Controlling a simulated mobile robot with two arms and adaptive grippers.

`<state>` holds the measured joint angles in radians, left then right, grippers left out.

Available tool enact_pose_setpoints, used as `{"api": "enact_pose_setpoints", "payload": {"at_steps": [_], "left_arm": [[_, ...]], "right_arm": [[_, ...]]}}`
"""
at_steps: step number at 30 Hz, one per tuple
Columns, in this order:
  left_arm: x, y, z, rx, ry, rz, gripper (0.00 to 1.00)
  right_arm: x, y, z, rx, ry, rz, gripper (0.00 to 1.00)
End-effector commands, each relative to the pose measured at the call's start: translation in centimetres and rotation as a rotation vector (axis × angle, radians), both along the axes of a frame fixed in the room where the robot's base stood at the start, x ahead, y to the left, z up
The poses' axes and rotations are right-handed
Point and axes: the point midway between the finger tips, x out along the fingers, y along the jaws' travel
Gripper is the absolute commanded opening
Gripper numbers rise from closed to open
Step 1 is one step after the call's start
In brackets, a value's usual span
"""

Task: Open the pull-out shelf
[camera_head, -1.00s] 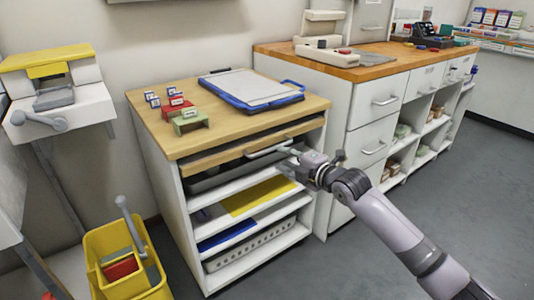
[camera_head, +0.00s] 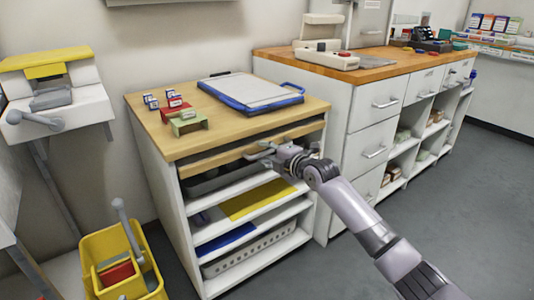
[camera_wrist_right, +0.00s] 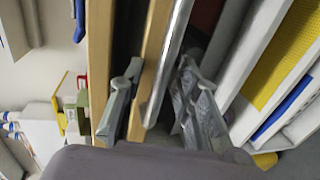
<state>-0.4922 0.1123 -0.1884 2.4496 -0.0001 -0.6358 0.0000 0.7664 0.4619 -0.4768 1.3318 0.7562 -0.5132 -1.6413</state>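The pull-out shelf (camera_head: 212,161) is a wooden-fronted board just under the top of the white cabinet. Its front appears nearly flush with the cabinet, and it also shows in the wrist view (camera_wrist_right: 152,45). The shelf's silver bar handle (camera_wrist_right: 170,60) runs between the two fingers of my right gripper (camera_wrist_right: 160,100). The fingers are apart on either side of the bar, with gaps visible. In the head view my right gripper (camera_head: 264,153) is at the shelf front and hides most of the handle. My left gripper is not in view.
Open shelves below hold a yellow sheet (camera_head: 258,198) and a white basket (camera_head: 250,248). A drawer counter (camera_head: 375,115) stands close at right. Floor in front is clear.

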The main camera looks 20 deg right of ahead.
Motion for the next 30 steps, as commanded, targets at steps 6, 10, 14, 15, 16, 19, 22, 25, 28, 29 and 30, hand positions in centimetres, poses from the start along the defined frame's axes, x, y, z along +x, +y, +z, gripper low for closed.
{"api": "enact_pose_setpoints", "payload": {"at_steps": [6,10,14,15,16,19,22,25,28,29,30], "left_arm": [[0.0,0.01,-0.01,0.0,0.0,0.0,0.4],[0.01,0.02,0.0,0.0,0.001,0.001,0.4],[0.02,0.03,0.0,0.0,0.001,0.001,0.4],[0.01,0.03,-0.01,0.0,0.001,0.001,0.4],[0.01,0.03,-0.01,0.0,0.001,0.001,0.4],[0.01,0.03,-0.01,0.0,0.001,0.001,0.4],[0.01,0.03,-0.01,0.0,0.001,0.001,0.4],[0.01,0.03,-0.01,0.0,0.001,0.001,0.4],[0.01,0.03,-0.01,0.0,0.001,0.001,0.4],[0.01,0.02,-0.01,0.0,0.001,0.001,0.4],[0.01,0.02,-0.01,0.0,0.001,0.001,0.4]], "right_arm": [[-0.02,-0.03,-0.02,0.0,0.0,0.0,0.14],[-0.02,-0.03,-0.01,0.0,0.0,0.0,0.05],[-0.03,-0.03,-0.02,0.0,0.0,0.0,0.0],[-0.02,-0.04,-0.03,0.0,0.0,0.0,0.0],[-0.02,-0.04,-0.03,0.0,0.0,0.0,0.0],[-0.03,-0.04,-0.04,0.0,0.001,0.0,0.0],[-0.03,-0.04,-0.04,0.0,0.001,0.0,0.0],[-0.03,-0.04,-0.05,0.0,0.001,0.0,0.0],[-0.03,-0.04,-0.05,0.0,0.001,0.0,0.0],[-0.03,-0.04,-0.06,0.0,0.001,0.0,0.0],[-0.03,-0.04,-0.06,0.0,0.001,0.0,0.0]]}}
